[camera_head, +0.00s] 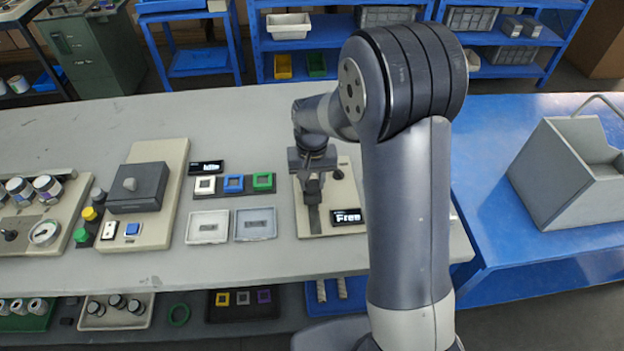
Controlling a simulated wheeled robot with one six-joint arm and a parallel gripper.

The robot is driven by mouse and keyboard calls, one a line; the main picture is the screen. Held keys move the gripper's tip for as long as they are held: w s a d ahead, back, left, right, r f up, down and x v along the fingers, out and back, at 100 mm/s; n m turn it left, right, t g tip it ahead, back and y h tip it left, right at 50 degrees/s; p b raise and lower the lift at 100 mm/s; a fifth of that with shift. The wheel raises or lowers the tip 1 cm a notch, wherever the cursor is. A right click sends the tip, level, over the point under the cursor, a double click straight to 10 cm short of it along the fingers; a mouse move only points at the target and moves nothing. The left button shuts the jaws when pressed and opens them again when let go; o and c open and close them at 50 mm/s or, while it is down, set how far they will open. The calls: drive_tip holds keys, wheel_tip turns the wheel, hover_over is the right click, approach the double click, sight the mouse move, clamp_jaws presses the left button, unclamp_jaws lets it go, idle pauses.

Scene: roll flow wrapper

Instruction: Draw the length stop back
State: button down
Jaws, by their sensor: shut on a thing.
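The length stop unit is a beige base plate (343,190) on the grey bench, with a dark slide strip (314,219) along it and a small black display (347,217) reading "Free". My gripper (313,190) points down over the upper part of the strip. It is shut on a small dark part there, which I take to be the length stop. The gripper and wrist hide most of that part.
Left of the plate lie two shallow trays (208,227), a dark holder with white, blue and green square frames (234,186), and a small display (206,167). Further left is a beige machine with a dark box (137,188). A blue table with a grey bin (570,175) stands right.

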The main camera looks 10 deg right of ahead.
drive_tip(key=shift+s+b, duration=0.35)
drive_tip(key=shift+s, duration=1.85)
drive_tip(key=c, duration=1)
unclamp_jaws()
drive_tip(key=shift+c, duration=0.2)
drive_tip(key=shift+r, duration=0.1)
wheel_tip(320, 180, up, 11)
drive_tip(key=shift+f, duration=0.2)
